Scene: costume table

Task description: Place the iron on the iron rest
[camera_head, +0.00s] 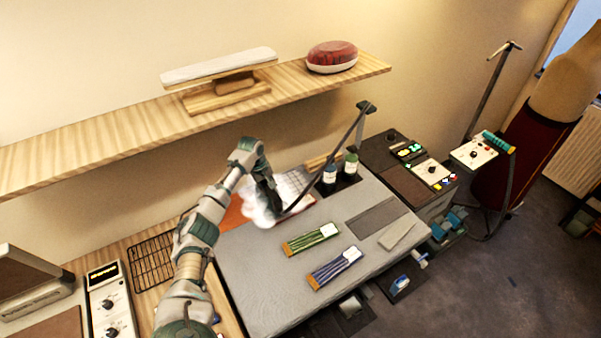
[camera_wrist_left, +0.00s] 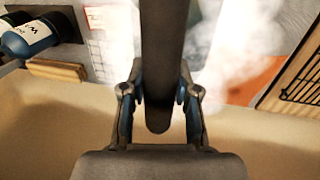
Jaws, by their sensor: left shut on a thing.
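My left gripper (camera_head: 266,184) reaches over the back left of the grey ironing board (camera_head: 262,275). In the left wrist view its fingers (camera_wrist_left: 158,98) stand on both sides of a thick dark grey handle (camera_wrist_left: 160,60), shut on it. This appears to be the iron's handle; white steam hides the iron's body and its sole. I cannot tell whether the iron touches the surface. An orange-red pad (camera_head: 234,214) lies just left of the steam. A black wire rack (camera_head: 150,262) lies further left on the wooden table; it also shows in the wrist view (camera_wrist_left: 303,75). My right gripper is out of view.
A dark cord (camera_head: 330,172) runs from the steam up to a holder. A wooden shelf (camera_head: 100,140) spans the wall above.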

